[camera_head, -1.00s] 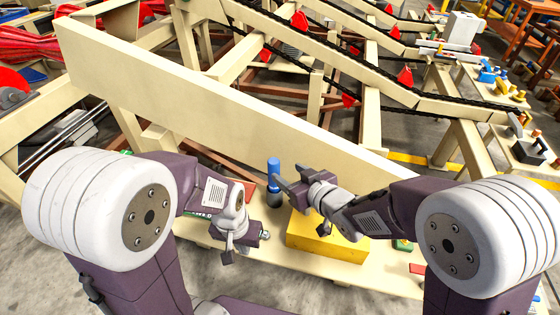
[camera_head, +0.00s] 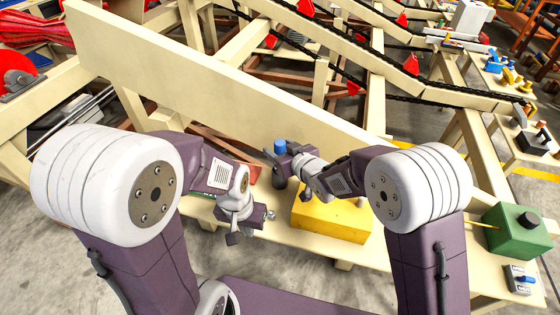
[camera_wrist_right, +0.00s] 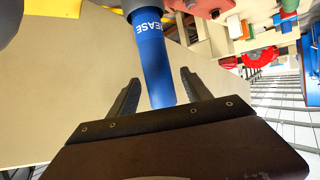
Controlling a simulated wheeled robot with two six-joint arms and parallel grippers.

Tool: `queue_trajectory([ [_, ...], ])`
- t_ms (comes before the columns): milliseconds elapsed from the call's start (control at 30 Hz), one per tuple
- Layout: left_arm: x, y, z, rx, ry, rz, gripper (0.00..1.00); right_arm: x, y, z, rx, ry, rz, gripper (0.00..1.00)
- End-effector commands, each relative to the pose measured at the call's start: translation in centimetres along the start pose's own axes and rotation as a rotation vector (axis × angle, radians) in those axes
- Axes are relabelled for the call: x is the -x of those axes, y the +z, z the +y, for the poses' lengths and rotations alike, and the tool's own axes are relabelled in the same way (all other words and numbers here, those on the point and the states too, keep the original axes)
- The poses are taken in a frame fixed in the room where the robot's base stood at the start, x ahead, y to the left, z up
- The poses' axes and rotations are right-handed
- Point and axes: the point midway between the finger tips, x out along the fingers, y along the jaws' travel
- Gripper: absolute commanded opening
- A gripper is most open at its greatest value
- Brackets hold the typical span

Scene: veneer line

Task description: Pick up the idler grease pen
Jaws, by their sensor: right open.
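The grease pen (camera_head: 279,147) is a blue cylinder standing in a dark grey base on the cream bench, left of a yellow block. In the right wrist view the blue pen (camera_wrist_right: 153,62), lettered "EASE", lies between the two dark fingers, with gaps on both sides. My right gripper (camera_head: 274,161) is at the pen, and in the wrist view its jaws (camera_wrist_right: 157,92) are open around it. My left gripper (camera_head: 232,236) hangs lower left of the pen, apart from it; its jaw opening is not clear.
The yellow block (camera_head: 330,218) stands on the cream bench (camera_head: 300,238) right of the pen. A long cream beam (camera_head: 220,80) runs behind. A green box (camera_head: 517,232) and a small grey switch box (camera_head: 519,280) sit at the right.

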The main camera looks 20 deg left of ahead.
Motion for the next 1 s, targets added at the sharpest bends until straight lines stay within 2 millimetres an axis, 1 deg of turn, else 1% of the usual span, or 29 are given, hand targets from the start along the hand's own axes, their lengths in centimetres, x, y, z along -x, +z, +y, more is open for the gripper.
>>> queue_trajectory([
  [33,0.0,0.0,0.0,0.0,0.0,0.0,0.0,0.02,-0.01,0.0,0.0,0.0,0.0,0.57],
  [233,0.0,0.01,0.0,0.0,0.0,0.0,0.0,0.04,0.0,0.01,0.0,0.0,0.0,0.01],
  [267,0.0,0.01,0.0,0.0,0.0,0.0,0.0,0.04,0.0,0.01,0.0,0.0,0.0,0.0],
  [1000,-0.01,0.01,0.0,0.0,0.0,0.0,0.0,0.05,0.15,0.02,0.0,0.0,-0.004,0.0],
])
